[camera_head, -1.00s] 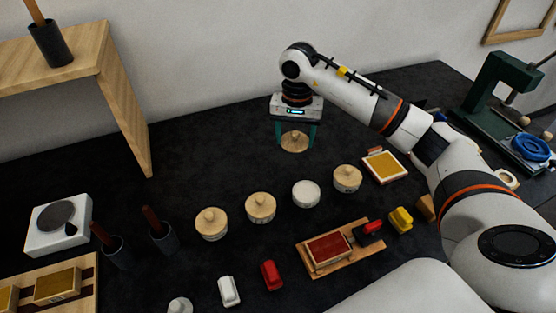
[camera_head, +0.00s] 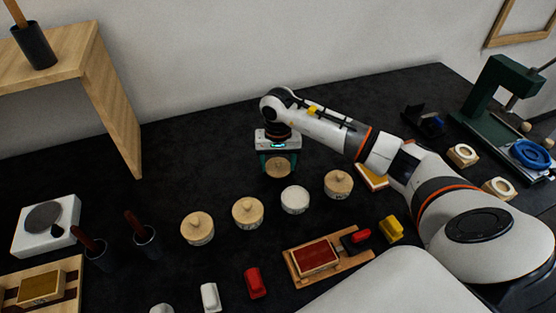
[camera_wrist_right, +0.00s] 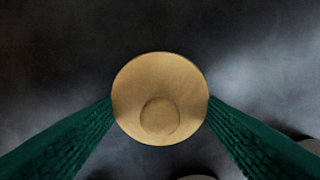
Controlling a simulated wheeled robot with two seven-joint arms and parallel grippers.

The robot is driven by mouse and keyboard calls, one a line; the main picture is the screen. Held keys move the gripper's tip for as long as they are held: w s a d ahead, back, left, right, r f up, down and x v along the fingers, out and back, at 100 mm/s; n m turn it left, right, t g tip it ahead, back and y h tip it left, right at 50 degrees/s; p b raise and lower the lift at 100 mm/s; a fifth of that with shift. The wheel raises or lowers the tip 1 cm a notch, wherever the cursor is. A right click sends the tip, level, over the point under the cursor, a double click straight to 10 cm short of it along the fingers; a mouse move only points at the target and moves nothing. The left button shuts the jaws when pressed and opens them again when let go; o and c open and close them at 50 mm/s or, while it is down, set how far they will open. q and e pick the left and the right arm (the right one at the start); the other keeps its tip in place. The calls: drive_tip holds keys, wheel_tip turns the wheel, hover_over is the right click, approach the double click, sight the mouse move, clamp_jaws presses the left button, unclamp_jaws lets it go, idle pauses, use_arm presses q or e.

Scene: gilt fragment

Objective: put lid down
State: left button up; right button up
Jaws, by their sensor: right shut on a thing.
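My right gripper (camera_head: 278,170) is shut on a round wooden lid (camera_head: 278,169), at the back middle of the dark table. In the right wrist view the lid (camera_wrist_right: 160,85) sits between the two green fingers, with its round knob facing the camera. The lid looks at or just above the table; I cannot tell if it touches. In front of it stand a white open-looking jar (camera_head: 295,200) with no wooden lid, and lidded wooden jars (camera_head: 248,212), (camera_head: 197,228) and (camera_head: 338,184). My left gripper is out of view.
A red pad on a wooden tray (camera_head: 318,257) and red, white and yellow blocks lie in front. A green press (camera_head: 495,100) stands at the right, a wooden shelf (camera_head: 110,100) at the left. The table behind and left of the lid is clear.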

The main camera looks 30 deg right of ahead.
sight(278, 162)
drive_tip(key=shift+f, duration=0.1)
drive_tip(key=shift+f+b, duration=0.15)
drive_tip(key=shift+b, duration=0.15)
drive_tip(key=o, duration=1)
drive_tip(key=shift+c, duration=0.2)
drive_tip(key=shift+r+p, duration=0.35)
drive_tip(key=shift+p, duration=0.05)
drive_tip(key=shift+w+r+b, duration=0.1)
drive_tip(key=shift+r+b, duration=0.2)
wheel_tip(278, 162, up, 11)
drive_tip(key=b, duration=0.2)
drive_tip(key=shift+r, duration=0.15)
